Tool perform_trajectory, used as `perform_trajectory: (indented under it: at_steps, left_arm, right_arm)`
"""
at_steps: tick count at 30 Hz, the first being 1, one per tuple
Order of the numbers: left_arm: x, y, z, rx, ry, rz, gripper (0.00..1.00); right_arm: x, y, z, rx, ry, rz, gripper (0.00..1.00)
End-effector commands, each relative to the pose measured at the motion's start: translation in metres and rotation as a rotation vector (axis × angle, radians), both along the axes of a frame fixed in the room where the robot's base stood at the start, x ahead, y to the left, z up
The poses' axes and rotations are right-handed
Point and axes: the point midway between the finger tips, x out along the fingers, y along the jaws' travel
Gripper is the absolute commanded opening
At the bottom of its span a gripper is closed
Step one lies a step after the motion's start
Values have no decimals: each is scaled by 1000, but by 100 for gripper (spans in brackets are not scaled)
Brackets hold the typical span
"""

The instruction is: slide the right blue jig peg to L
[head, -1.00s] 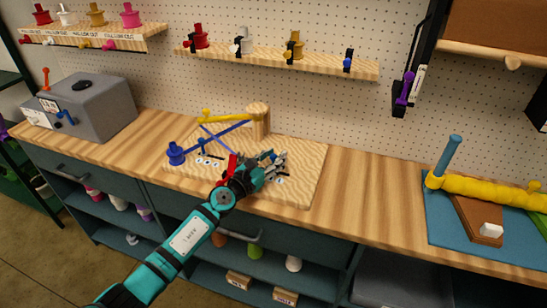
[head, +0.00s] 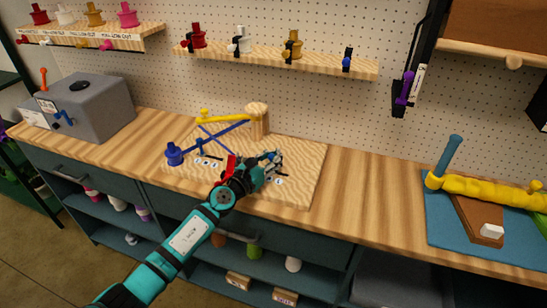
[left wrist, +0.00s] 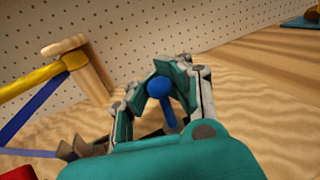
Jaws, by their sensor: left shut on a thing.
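The right blue jig peg (left wrist: 159,92) stands between the fingers of my left gripper (left wrist: 160,85) in the left wrist view, its round blue head on top. In the head view my left gripper (head: 271,160) is shut on it over the right part of the wooden jig board (head: 312,165) and mostly hides it. Small white letter marks (head: 279,181) by the right slot are partly covered by the gripper, so I cannot tell at which letter the peg stands. The left blue peg (head: 174,153) stands at the board's left side. My right gripper is not in view.
A wooden post (head: 257,120) with a yellow bar (head: 225,118) and crossed blue strips stands behind my gripper. A grey machine (head: 86,105) is at the left. A blue mat (head: 442,215) with a yellow roll lies at the right. The counter between is clear.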

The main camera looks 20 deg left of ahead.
Motion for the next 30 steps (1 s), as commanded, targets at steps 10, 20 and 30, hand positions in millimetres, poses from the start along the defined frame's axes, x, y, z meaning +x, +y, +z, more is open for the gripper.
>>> perform_trajectory:
  at_steps: [10,20,30]
  left_arm:
    - [-5,-38,-8,2,17,-11,0]
    - [-5,-39,-10,3,18,-13,20]
    - [-3,-36,-6,2,10,-6,44]
  right_arm:
    - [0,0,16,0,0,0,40]
    - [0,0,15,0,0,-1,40]
    - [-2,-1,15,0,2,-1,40]
